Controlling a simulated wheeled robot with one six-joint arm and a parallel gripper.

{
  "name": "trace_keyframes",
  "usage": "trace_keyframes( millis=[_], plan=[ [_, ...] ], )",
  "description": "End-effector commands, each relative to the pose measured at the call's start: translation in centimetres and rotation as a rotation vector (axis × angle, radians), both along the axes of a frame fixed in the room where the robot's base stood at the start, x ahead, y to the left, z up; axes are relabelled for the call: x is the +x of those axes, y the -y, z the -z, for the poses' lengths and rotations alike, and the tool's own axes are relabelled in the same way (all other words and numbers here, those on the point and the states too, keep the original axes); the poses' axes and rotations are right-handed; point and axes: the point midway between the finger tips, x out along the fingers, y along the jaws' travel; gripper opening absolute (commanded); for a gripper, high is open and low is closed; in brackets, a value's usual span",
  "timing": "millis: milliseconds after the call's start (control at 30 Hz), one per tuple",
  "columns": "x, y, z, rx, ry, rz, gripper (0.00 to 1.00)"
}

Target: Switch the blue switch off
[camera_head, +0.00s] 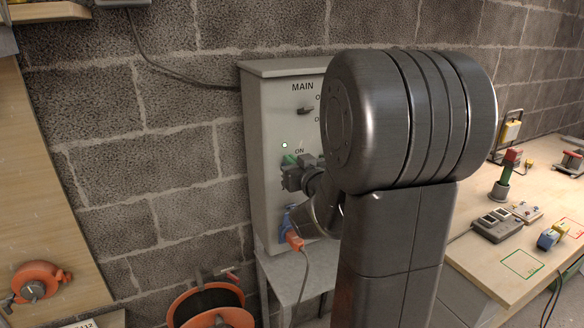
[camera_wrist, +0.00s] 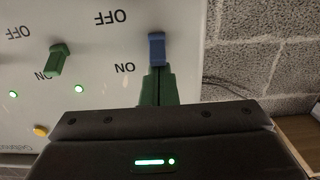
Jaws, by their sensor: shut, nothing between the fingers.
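The blue switch (camera_wrist: 156,47) is a small lever on the pale panel, seen upside down in the wrist view. The OFF label is above and left of it, ON lower left; I cannot tell its exact tilt. My gripper (camera_wrist: 156,70) is shut and empty, its fingers just below the lever in that picture, on the ON side. They look very near or touching; contact is unclear. In the head view my gripper (camera_head: 288,172) is at the front of the grey MAIN cabinet (camera_head: 262,110), and the blue switch is hidden behind my arm.
A green switch (camera_wrist: 58,60) sits left of the blue one in the wrist view, with lit green lamps (camera_wrist: 79,88) and a yellow button (camera_wrist: 41,130). An orange plug (camera_head: 294,240) is low on the cabinet. A cable reel (camera_head: 208,305) stands below; a cluttered workbench (camera_head: 470,258) is right.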

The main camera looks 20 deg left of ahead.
Motion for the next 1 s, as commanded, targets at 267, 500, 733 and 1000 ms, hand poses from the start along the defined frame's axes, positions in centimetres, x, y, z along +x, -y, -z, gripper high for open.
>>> trace_keyframes(
  millis=[267, 500, 733, 1000],
  plan=[
    [-0.1, 0.0, 1.3, 0.066, 0.057, 0.000, 0.00],
    [-0.2, 0.2, 2.0, 0.148, 0.127, 0.000, 0.00],
    [-0.3, 0.3, 2.6, 0.227, 0.194, -0.001, 0.00],
    [-0.4, 0.4, 3.2, 0.321, 0.274, 0.000, 0.00]
  ],
)
